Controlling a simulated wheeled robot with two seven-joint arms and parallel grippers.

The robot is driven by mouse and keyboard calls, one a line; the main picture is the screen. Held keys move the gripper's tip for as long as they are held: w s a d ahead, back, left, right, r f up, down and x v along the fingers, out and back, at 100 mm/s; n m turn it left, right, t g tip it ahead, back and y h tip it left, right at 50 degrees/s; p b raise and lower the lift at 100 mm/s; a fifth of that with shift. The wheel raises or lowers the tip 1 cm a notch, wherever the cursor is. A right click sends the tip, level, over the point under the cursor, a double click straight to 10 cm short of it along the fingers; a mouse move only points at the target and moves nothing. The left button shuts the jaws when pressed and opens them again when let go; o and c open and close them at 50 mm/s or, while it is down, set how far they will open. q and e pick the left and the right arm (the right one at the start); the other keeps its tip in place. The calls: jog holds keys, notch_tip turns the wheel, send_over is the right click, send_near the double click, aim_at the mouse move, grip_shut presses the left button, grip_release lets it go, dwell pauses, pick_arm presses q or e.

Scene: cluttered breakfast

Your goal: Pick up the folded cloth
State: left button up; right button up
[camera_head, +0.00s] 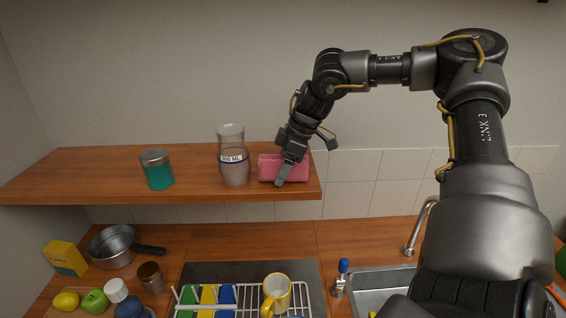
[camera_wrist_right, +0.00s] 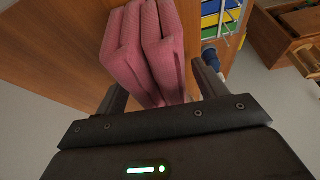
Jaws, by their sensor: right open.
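The folded pink cloth (camera_head: 268,168) lies on the right end of the wooden shelf (camera_head: 100,184). My right gripper (camera_head: 284,176) is at the cloth, in front of part of it. In the right wrist view the cloth (camera_wrist_right: 143,45) reaches down between the two spread fingers of the right gripper (camera_wrist_right: 162,92). The jaws are open; I cannot tell whether a finger touches the cloth. My left gripper is not in view.
A 300 ML bottle (camera_head: 234,172) stands just left of the cloth, and a teal jar (camera_head: 157,170) farther left. Below are a pan (camera_head: 112,248), a dish rack (camera_head: 310,297) with a yellow-white mug (camera_head: 279,288), a faucet (camera_head: 420,225) and a sink (camera_head: 375,281).

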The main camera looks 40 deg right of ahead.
jog(key=shift+w+a+f, duration=0.15)
jog(key=shift+f, duration=0.2)
jog(key=shift+c, duration=1.2)
jog(key=c, duration=0.9)
jog(key=shift+o, duration=0.2)
jog(key=shift+r, duration=0.1)
